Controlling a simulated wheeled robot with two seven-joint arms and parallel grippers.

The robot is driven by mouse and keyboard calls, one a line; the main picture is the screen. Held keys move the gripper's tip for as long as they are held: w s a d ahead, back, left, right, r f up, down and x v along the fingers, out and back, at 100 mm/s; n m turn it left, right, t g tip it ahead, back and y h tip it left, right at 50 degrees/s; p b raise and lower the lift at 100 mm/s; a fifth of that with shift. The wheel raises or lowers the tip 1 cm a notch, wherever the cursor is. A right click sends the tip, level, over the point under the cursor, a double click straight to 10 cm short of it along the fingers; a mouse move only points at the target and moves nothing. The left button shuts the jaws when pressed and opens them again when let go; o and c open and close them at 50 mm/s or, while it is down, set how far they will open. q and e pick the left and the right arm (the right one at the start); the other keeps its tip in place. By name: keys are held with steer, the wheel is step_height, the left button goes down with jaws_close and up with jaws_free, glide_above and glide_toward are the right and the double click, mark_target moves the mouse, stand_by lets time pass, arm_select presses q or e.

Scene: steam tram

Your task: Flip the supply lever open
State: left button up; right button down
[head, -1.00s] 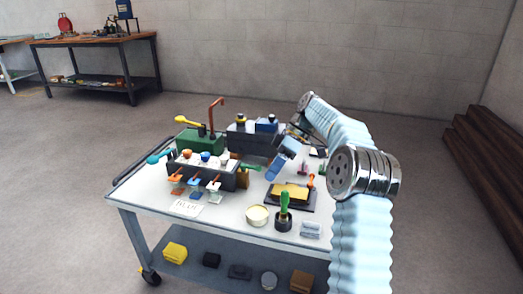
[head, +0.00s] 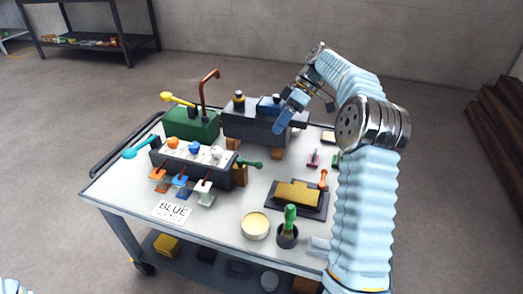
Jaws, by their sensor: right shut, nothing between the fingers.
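Several levers show, and I cannot tell by any label which one is the supply lever. A yellow-handled lever (head: 178,99) sits on a green box (head: 190,124) with a copper pipe (head: 207,85), its handle pointing up-left. A teal-handled lever (head: 142,148) sticks out left from a dark valve block (head: 190,168). A green-handled lever (head: 250,164) sticks out at that block's right end. My right gripper (head: 281,124) is shut and empty, pointing down in front of the dark box with blue tops, right of the levers. My left gripper is out of view.
All stands on a white cart top (head: 130,190). A cream round tin (head: 256,226), a green-handled brush in a cup (head: 288,232) and a yellow pad on a dark tray (head: 297,194) stand at the front right.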

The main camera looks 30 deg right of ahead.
mark_target(249, 164)
steer(key=x, duration=1)
steer(key=shift+a, duration=0.1)
